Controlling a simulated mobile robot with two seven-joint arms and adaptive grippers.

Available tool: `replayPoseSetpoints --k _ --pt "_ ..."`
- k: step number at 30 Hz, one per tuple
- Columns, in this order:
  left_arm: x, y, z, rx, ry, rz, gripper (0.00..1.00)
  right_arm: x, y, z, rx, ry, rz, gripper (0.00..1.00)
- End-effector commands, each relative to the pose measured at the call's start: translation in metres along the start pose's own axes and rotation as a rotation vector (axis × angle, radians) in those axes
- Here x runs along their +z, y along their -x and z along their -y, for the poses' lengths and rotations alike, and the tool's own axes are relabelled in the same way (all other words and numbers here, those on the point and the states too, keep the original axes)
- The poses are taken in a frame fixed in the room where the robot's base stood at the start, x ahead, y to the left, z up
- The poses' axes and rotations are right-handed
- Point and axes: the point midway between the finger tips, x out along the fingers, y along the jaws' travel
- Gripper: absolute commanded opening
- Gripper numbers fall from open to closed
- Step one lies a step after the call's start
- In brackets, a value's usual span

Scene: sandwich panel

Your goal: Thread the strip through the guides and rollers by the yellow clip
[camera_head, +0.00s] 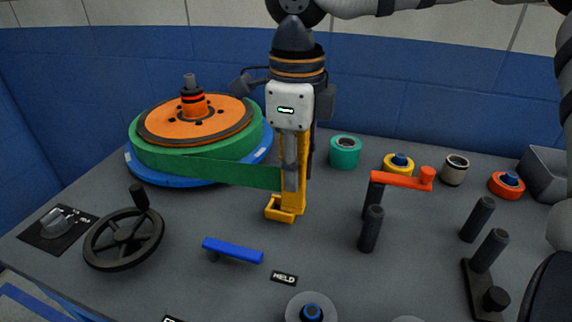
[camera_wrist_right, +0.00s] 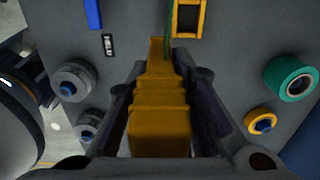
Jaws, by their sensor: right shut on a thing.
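The yellow clip (camera_head: 299,190) is between the fingers of my right gripper (camera_head: 297,172), upright above the panel. The right wrist view also shows the clip (camera_wrist_right: 160,125) between the fingers. The green strip (camera_head: 225,172) runs from the reel (camera_head: 150,155) at the left to the clip; its edge shows in the wrist view (camera_wrist_right: 168,25). A yellow slotted piece (camera_head: 280,213) shows at the clip's foot; I cannot tell whether it belongs to the clip. My left gripper is not visible.
More black posts (camera_head: 477,220) stand at the right. A teal roll (camera_head: 345,152), a yellow ring (camera_head: 398,165) and a red ring (camera_head: 507,185) line the back. A handwheel (camera_head: 124,238) and blue handle (camera_head: 232,250) are in front.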

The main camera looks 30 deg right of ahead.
Motion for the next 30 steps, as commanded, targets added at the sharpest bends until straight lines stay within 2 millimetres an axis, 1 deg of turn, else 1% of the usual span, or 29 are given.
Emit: replayPoseSetpoints --k 18,22,30 --pt "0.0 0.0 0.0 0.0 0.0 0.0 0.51 -0.015 -0.025 0.037 0.001 -0.003 0.0 0.0" --pt "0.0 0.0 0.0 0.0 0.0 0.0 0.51 -0.017 -0.028 0.041 0.0 -0.001 -0.001 0.0" --pt "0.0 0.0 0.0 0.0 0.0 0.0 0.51 -0.018 -0.028 0.041 0.0 -0.001 0.0 0.0"
